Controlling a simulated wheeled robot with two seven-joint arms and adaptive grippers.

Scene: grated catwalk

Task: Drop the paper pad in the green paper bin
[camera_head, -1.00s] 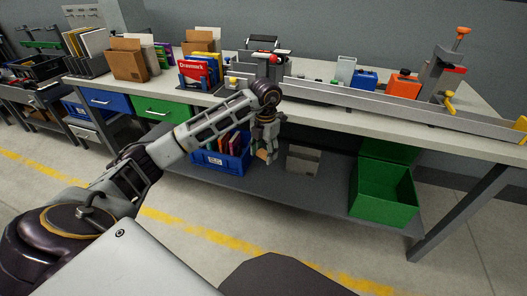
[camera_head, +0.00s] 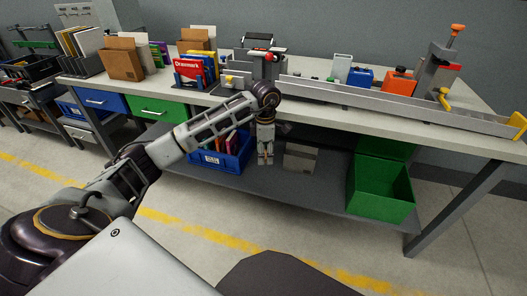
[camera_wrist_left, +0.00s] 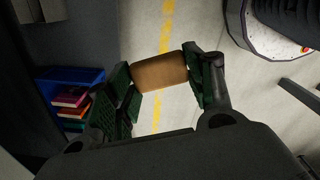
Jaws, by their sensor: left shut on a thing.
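The paper pad (camera_wrist_left: 160,72), a small brown block, is held between the two fingers of my left gripper (camera_wrist_left: 160,82) in the left wrist view. In the head view my left gripper (camera_head: 265,160) hangs pointing down in front of the bench's edge, and the pad is too small to make out clearly there. The green paper bin (camera_head: 380,205) is an open-topped box on the lower shelf at the right, with a raised green panel at its back. The gripper is well to the left of the bin. My right gripper is not in view.
A blue crate (camera_head: 222,163) with books stands on the lower shelf left of the gripper; it also shows in the left wrist view (camera_wrist_left: 90,77). A grey box (camera_head: 300,158) sits between gripper and bin. The bench top (camera_head: 235,97) overhangs the shelf.

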